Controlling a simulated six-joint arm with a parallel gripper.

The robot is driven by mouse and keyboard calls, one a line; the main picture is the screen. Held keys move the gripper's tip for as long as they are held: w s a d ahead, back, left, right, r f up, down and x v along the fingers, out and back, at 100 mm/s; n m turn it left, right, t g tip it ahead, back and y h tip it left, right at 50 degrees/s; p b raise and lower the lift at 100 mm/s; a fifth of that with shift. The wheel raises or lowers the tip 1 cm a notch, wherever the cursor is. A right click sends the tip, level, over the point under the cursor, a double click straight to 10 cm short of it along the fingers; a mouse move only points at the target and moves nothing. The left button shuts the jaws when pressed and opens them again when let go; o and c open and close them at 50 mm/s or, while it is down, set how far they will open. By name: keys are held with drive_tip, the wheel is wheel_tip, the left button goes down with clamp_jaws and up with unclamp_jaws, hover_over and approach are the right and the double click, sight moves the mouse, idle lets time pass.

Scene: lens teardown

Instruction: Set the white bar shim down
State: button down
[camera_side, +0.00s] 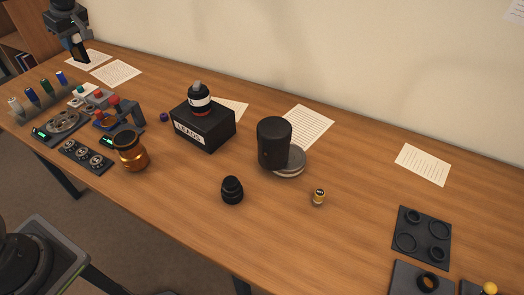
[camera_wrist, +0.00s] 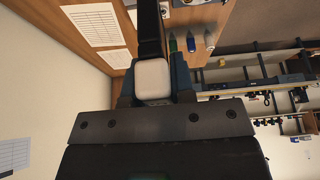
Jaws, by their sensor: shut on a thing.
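My gripper (camera_wrist: 153,80) is shut on a white block with rounded corners, which I take for the white bar shim (camera_wrist: 153,76). Its pale square face shows between the two fingers in the wrist view. A dark strip (camera_wrist: 150,28) runs on from it to the top edge; I cannot tell whether it is part of the shim. In the side view my gripper (camera_side: 80,57) is at the upper left, near the back-left end of the table (camera_side: 330,240). The shim cannot be made out clearly there.
Paper sheets (camera_side: 116,73) lie near my gripper. Coloured bottles (camera_side: 46,86) and small devices crowd the left end. A black LEADS box (camera_side: 203,126), amber jar (camera_side: 131,155), black cylinder (camera_side: 274,142) and black lens (camera_side: 232,190) stand mid-table. Dark trays (camera_side: 423,236) lie right.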

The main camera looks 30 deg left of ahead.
drive_tip(key=w+d+m+t+h, duration=0.15)
drive_tip(key=w+d+m, duration=0.25)
drive_tip(key=d, duration=1.2)
drive_tip(key=w+d+m+t+y, duration=0.15)
drive_tip(key=w+d+m, duration=0.25)
drive_tip(key=d, duration=1.1)
drive_tip(key=s+d+m+t+h, duration=0.1)
drive_tip(key=s+d+m, duration=0.3)
drive_tip(key=d, duration=0.7)
drive_tip(key=s+d+m+h, duration=0.25)
drive_tip(key=s+d, duration=0.35)
drive_tip(key=d, duration=0.5)
drive_tip(key=s+d+m+t+h, duration=0.1)
drive_tip(key=s+d+m, duration=0.35)
drive_tip(key=d, duration=0.65)
wheel_tip(320, 180, down, 12)
drive_tip(key=s+r, duration=0.1)
drive_tip(key=shift+n, duration=0.3)
drive_tip(key=shift+s+d+f, duration=0.65)
drive_tip(key=shift+d+f, duration=1.2)
drive_tip(key=shift+s+d+f, duration=0.7)
drive_tip(key=shift+d+f, duration=1.15)
drive_tip(key=shift+f, duration=0.05)
drive_tip(key=shift+s+d+f, duration=0.65)
drive_tip(key=shift+d+f, duration=1.2)
drive_tip(key=shift+f, duration=0.15)
